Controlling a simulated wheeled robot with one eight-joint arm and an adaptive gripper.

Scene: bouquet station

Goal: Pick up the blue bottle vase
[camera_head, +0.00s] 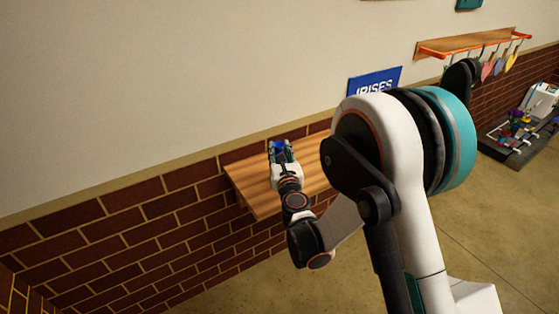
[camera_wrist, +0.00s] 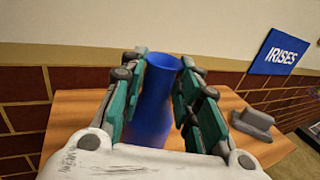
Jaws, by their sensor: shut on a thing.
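The blue bottle vase (camera_wrist: 157,95) stands upright between the two teal-padded fingers of my gripper (camera_wrist: 165,92) in the wrist view. My gripper is shut on the vase, with a finger on each side of it. The lower part of the vase is hidden behind the white palm, so I cannot tell whether its base touches the shelf. In the head view the vase (camera_head: 279,147) is a small blue patch between the fingers of my gripper (camera_head: 280,151), over the wooden shelf (camera_head: 255,192).
A blue IRISES sign (camera_wrist: 279,53) is on the wall, right of the vase. A grey object (camera_wrist: 252,124) lies on the shelf's right part. A rack with hanging tags (camera_head: 480,45) is on the wall at the upper right. A dark table (camera_head: 515,145) with colourful items stands at the far right.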

